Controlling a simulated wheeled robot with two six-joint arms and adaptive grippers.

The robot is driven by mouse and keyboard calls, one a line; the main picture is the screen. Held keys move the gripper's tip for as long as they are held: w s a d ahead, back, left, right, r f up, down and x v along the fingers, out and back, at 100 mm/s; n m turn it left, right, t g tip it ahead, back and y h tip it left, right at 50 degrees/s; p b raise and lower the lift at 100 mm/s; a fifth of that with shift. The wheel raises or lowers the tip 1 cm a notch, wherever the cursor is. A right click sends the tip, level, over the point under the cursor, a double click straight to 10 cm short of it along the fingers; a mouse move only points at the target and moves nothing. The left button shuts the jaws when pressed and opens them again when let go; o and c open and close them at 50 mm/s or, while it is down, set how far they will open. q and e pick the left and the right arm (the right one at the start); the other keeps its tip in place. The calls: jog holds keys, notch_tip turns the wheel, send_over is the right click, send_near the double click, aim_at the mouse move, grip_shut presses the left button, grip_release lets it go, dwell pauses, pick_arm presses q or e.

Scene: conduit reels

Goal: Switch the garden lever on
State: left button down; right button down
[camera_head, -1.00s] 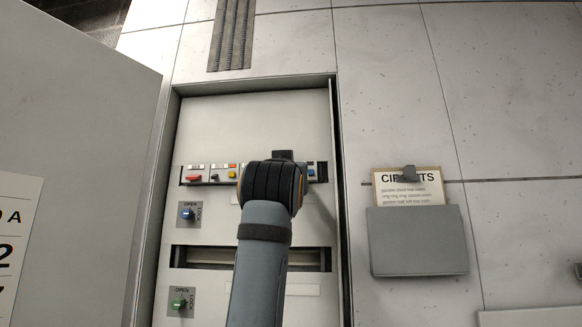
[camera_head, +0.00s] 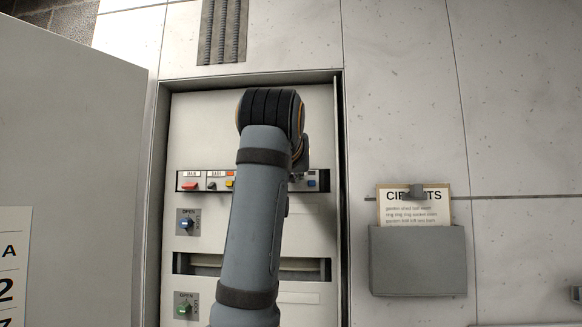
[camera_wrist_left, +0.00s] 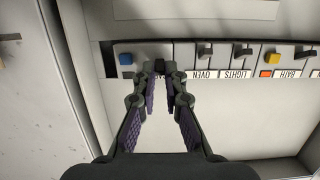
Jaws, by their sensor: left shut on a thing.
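A row of breaker switches (camera_head: 211,181) runs across the open cabinet; it also shows upside down in the wrist view. There my left gripper (camera_wrist_left: 160,74) has its fingertips closed on a small dark lever (camera_wrist_left: 160,66), between a blue button (camera_wrist_left: 126,59) and the switch marked OVEN (camera_wrist_left: 200,56). The label of the held lever is hidden by the fingers, so I cannot read whether it is the garden one. In the head view my left arm hides the gripper and the middle of the row. My right gripper is not in view.
The cabinet door (camera_head: 65,150) stands open at left. Two lock knobs, blue (camera_head: 185,223) and green (camera_head: 184,308), lie below the row. A circuits sheet (camera_head: 410,207) sits in a grey wall pocket (camera_head: 418,262) at right. The panel above the row is bare.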

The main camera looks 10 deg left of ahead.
pick_arm(q)
jog(key=shift+r, duration=0.15)
jog(key=c, duration=1.4)
grip_release()
notch_tip(320, 180, up, 10)
jog(key=shift+f, duration=0.1)
